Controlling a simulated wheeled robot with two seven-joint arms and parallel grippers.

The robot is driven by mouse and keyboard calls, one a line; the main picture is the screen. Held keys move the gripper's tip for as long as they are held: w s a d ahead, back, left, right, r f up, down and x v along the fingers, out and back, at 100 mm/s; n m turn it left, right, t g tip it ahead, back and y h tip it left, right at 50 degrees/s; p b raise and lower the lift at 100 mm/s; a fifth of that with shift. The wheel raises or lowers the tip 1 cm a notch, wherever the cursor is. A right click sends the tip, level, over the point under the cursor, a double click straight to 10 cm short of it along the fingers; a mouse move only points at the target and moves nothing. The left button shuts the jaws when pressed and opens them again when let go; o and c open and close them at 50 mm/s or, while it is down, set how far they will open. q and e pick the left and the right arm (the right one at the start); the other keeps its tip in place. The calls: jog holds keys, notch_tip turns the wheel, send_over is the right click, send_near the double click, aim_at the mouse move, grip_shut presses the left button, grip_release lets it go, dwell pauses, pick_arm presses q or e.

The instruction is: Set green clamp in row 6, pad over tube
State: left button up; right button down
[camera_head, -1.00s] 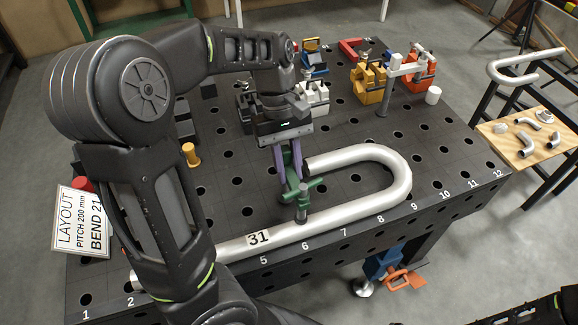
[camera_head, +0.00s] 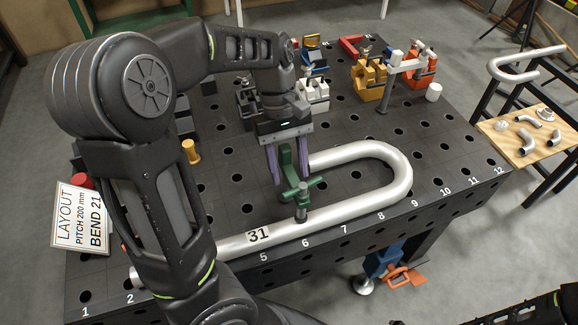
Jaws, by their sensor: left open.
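The green clamp (camera_head: 290,168) stands on the dark perforated table at row 6. Its arm reaches toward the front, and the pad (camera_head: 301,214) at its end is over the silver tube (camera_head: 340,207), seemingly touching it. The tube is bent in a U, with the tag 31 (camera_head: 258,235) on its near leg. My left gripper (camera_head: 288,172) is open, with its purple fingers apart on either side of the clamp's upright. The clamp's foot is partly hidden. My right gripper is not in view; a piece of dark arm shows at the lower right.
Orange (camera_head: 421,68), yellow (camera_head: 369,79), white and blue clamps stand at the back of the table (camera_head: 450,165). A layout sign (camera_head: 82,220) stands at the left edge. A side stand (camera_head: 540,140) holds pipe pieces.

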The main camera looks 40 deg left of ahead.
aim_at(286, 151)
pick_arm(q)
jog(key=shift+w+a+r, duration=0.15)
jog(key=shift+r, duration=0.2)
jog(key=p+v, duration=0.5)
jog(key=v, duration=0.1)
jog(key=shift+r, duration=0.2)
jog(key=shift+w+a+r+p, duration=0.1)
jog(key=shift+a+r+p, duration=0.05)
jog(key=shift+r+p, duration=0.3)
jog(key=shift+f, duration=0.15)
